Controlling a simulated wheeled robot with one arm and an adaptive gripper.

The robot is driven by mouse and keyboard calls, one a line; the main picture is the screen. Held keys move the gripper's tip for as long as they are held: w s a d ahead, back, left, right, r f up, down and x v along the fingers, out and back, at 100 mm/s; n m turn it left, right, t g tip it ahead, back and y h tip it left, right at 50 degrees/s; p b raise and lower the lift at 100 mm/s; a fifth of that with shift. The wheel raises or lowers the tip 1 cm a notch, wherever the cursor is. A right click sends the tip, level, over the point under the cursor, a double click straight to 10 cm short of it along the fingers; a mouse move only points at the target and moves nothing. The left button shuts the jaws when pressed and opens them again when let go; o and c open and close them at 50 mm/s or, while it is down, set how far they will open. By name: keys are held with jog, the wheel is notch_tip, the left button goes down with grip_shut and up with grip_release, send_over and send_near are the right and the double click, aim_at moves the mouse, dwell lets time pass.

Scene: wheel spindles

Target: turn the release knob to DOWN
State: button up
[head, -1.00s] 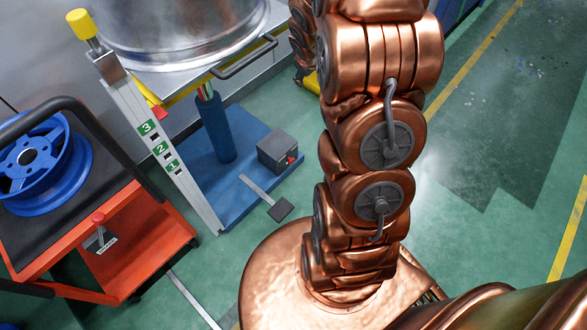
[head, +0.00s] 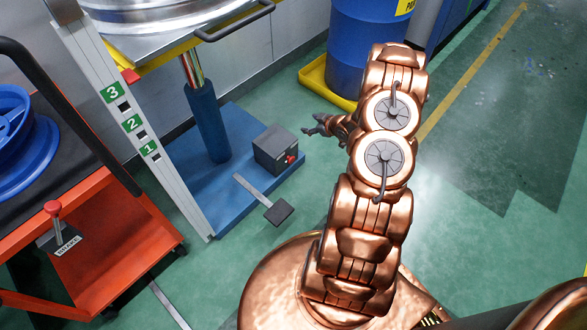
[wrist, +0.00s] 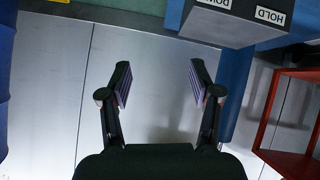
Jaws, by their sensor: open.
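The release knob (head: 291,159) is small and red, on the face of a dark grey box (head: 275,149) standing on the blue lift base. In the wrist view the grey box (wrist: 235,22) is upside down at the top edge, with a HOLD label (wrist: 270,16) and a partly cut-off DOWN label. The knob does not show there. My gripper (head: 312,126) is just right of and behind the box in the head view, apart from it. In the wrist view my gripper (wrist: 158,82) is open, with nothing between its fingers.
A foot pedal (head: 279,212) sticks out in front of the blue base (head: 232,185). A red cart (head: 125,255) with a blue wheel stands at left. A blue drum (head: 365,45) stands in a yellow tray (head: 318,84) behind my arm. Green floor at right is clear.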

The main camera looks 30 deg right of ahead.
aim_at(292, 161)
jog(key=s+a+f+m+t+y+b, duration=0.1)
jog(key=s+a+f+t+b, duration=0.3)
jog(key=f, duration=0.4)
jog(key=s+a+f+m+t+y+b, duration=0.1)
jog(key=s+a+f+t+y+b, duration=0.2)
jog(key=f+b, duration=0.45)
jog(key=shift+h, duration=0.6)
jog(key=w, duration=0.1)
jog(key=w+a+f, duration=0.1)
jog(key=w, duration=0.1)
jog(key=w+b, duration=0.1)
jog(key=shift+w+a+f, duration=0.2)
jog(key=shift+w+a, duration=0.05)
jog(key=shift+a, duration=0.05)
jog(key=shift+x, duration=0.8)
jog(key=shift+d+r, duration=0.1)
jog(key=c, duration=1.1)
